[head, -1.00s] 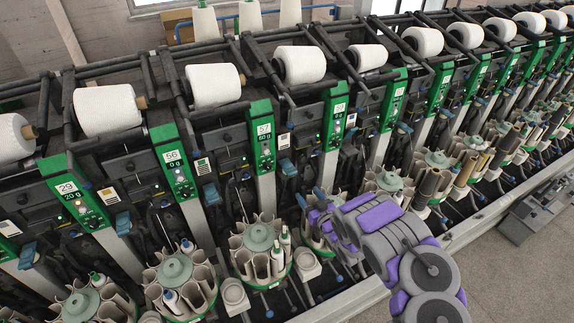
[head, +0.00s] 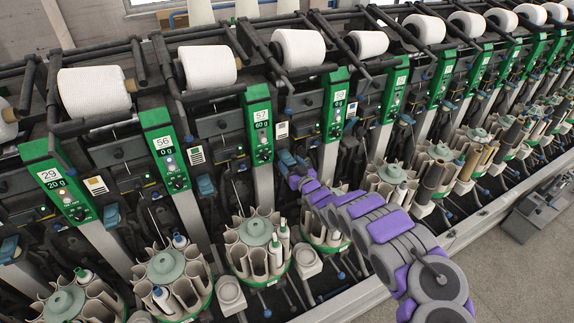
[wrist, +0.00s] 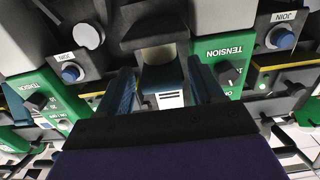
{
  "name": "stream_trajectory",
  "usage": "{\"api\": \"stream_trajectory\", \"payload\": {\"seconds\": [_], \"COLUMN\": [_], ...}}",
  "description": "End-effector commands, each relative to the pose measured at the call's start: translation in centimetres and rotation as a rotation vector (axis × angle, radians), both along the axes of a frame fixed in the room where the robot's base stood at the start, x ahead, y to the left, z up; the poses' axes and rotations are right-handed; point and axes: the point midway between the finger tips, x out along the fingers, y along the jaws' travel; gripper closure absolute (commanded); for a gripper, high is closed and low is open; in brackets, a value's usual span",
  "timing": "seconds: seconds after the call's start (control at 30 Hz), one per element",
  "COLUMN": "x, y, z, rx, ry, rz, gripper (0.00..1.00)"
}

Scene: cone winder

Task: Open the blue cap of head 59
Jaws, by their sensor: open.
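In the wrist view a blue cap (wrist: 162,76) sits below a dark housing, between the two blue fingers of my gripper (wrist: 164,88). The fingers are open, one on each side of the cap. I cannot tell whether they touch it. In the head view my gripper (head: 288,162) reaches the machine front between the green panel marked 57 (head: 261,125) and the panel to its right (head: 336,103). The small number on that right panel is hard to read, so head 59 is not certain. The cap at my gripper is mostly hidden in the head view.
Green panels marked 56 (head: 164,150) and 29 (head: 58,190) stand to the left, with similar blue caps (head: 206,186) beside them. Round bobbin magazines (head: 257,234) stand below. Dark knobs (wrist: 229,73) and JOIN buttons (wrist: 72,73) flank the fingers. Grey floor (head: 500,270) lies right.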

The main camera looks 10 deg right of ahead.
Motion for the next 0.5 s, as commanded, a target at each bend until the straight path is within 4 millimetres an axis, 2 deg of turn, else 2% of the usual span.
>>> {"api": "stream_trajectory", "payload": {"seconds": [0.2,0.5], "x": [2.1,3.4], "y": [0.7,1.1], "z": [-0.4,-0.1], "rx": [0.003,0.000], "ry": [-0.001,0.000], "rz": [0.000,-0.001], "gripper": [0.33,0.33]}}
